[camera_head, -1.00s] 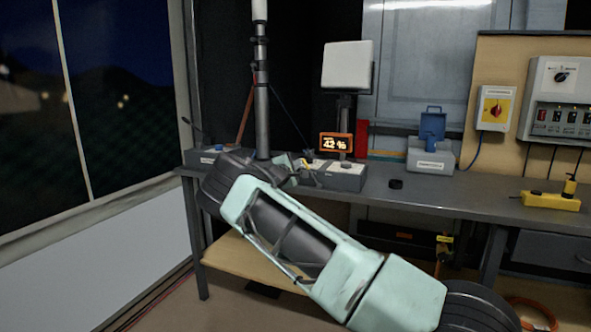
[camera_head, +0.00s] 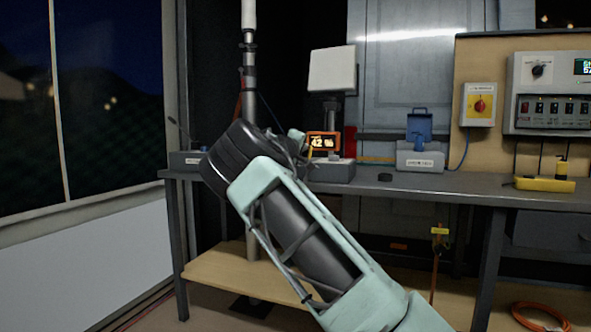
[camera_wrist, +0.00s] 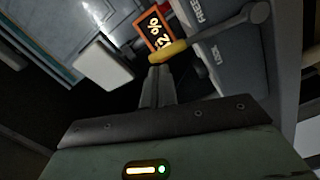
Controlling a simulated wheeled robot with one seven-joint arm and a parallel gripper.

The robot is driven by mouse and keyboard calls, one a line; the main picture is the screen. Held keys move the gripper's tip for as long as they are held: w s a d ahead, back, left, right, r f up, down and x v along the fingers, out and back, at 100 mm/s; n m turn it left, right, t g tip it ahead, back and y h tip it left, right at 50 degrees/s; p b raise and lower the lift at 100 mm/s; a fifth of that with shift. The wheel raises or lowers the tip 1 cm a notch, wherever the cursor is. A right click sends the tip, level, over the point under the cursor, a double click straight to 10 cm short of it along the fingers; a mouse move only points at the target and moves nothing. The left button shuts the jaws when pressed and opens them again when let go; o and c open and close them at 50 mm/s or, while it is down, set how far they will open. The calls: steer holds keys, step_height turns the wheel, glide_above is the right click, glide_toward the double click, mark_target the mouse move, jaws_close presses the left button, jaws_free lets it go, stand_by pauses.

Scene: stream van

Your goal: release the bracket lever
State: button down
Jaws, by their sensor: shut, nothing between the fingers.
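The bracket lever shows in the wrist view as a grey arm with a round pivot and a yellow handle (camera_wrist: 171,51). It sits by a grey box (camera_wrist: 222,48) with lettering that seems to begin "FREE". My gripper (camera_wrist: 158,70) is shut and empty, with its tips right at the handle's near end; I cannot tell whether they touch. In the head view my own arm hides most of my gripper and the lever. A bit of yellow (camera_head: 310,154) shows just below the orange-framed display reading 42 % (camera_head: 323,143), in front of the grey box (camera_head: 334,171).
A grey mast (camera_head: 249,85) rises left of the display, and a white panel (camera_head: 332,69) stands behind it. To the right on the bench (camera_head: 450,185) are a round black piece (camera_head: 385,177), an open blue-lidded box (camera_head: 420,155) and a yellow device (camera_head: 545,184).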

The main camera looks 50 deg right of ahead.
steer(key=s+m+b, duration=0.1)
steer(key=b, duration=0.1)
steer(key=s+d+f+m+b, duration=0.1)
steer(key=b, duration=0.1)
steer(key=shift+s+m+b, duration=0.3)
steer(key=shift+b, duration=0.1)
steer(key=s+m+b, duration=0.2)
steer(key=b, duration=0.1)
steer(key=s+d+m+b, duration=0.1)
steer(key=b, duration=0.1)
steer(key=shift+d+f, duration=0.1)
steer(key=shift+f, duration=0.15)
